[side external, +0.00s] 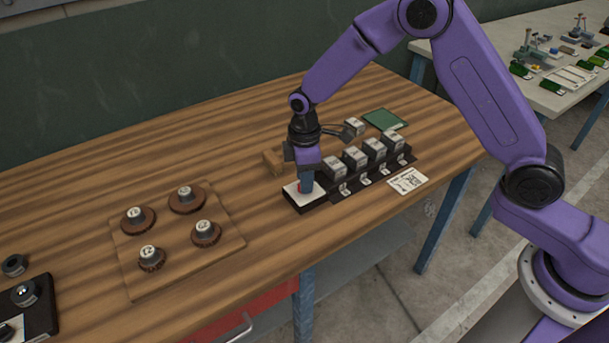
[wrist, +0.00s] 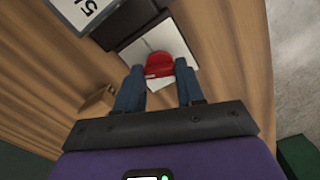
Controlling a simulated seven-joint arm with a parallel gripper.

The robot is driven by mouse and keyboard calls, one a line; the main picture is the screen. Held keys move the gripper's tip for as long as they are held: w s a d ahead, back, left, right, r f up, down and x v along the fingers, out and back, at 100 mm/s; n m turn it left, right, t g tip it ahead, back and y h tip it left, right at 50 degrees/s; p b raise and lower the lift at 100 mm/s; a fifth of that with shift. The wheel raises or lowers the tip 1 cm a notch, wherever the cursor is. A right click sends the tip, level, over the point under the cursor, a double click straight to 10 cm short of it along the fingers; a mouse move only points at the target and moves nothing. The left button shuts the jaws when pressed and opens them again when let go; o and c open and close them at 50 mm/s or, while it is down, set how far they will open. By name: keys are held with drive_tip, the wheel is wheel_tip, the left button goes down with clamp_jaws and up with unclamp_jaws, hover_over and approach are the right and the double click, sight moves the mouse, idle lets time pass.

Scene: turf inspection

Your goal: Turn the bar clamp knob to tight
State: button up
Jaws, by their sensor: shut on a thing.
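The red knob (wrist: 166,62) sits on a white plate (wrist: 190,53) in the wrist view. In the side view the plate (side external: 292,194) lies on a dark base at the near end of a row of blocks, and only a sliver of red shows there. My gripper (side external: 306,188) points down over this plate. In the wrist view my gripper's two blue fingers (wrist: 160,68) stand on either side of the knob and are shut on it. I cannot read any tight mark; the knob's pointer is not clear.
Several grey blocks (side external: 355,157) with labels stand in a row just right of my gripper. A wooden block (side external: 273,161) lies close behind it. A white card (side external: 407,180) lies near the front edge. A wooden board (side external: 178,262) with several round knobs is at left; bare bench lies between.

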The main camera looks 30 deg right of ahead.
drive_tip(key=m, duration=1.3)
idle(0.5)
drive_tip(key=o, duration=1.1)
drive_tip(key=shift+c, duration=0.2)
wheel_tip(320, 180, up, 18)
drive_tip(key=shift+f, duration=0.25)
drive_tip(key=shift+s, duration=0.1)
